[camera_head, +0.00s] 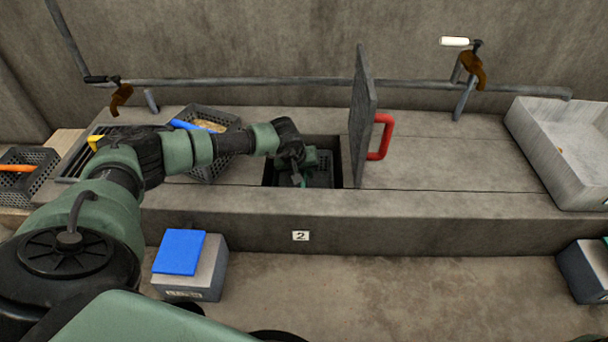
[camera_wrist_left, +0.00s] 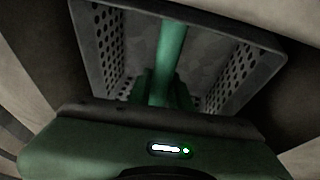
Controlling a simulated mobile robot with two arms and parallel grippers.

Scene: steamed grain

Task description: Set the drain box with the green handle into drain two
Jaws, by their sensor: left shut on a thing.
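The drain box (camera_head: 322,172) is a dark perforated basket. It sits down inside the square opening of drain two (camera_head: 337,175), above the label "2". Its green handle (camera_wrist_left: 172,45) spans the basket in the left wrist view, where the perforated side wall (camera_wrist_left: 245,75) also shows. My left gripper (camera_head: 298,179) reaches down into the opening and is shut on the green handle. Whether the box rests on the drain's bottom is hidden. My right gripper is out of view.
A grey lid (camera_head: 362,110) with a red handle (camera_head: 384,137) stands upright at the opening's right edge. A basket with a blue handle (camera_head: 213,165) is left of the opening, behind my arm. A pale trough (camera_head: 550,165) stands at the far right.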

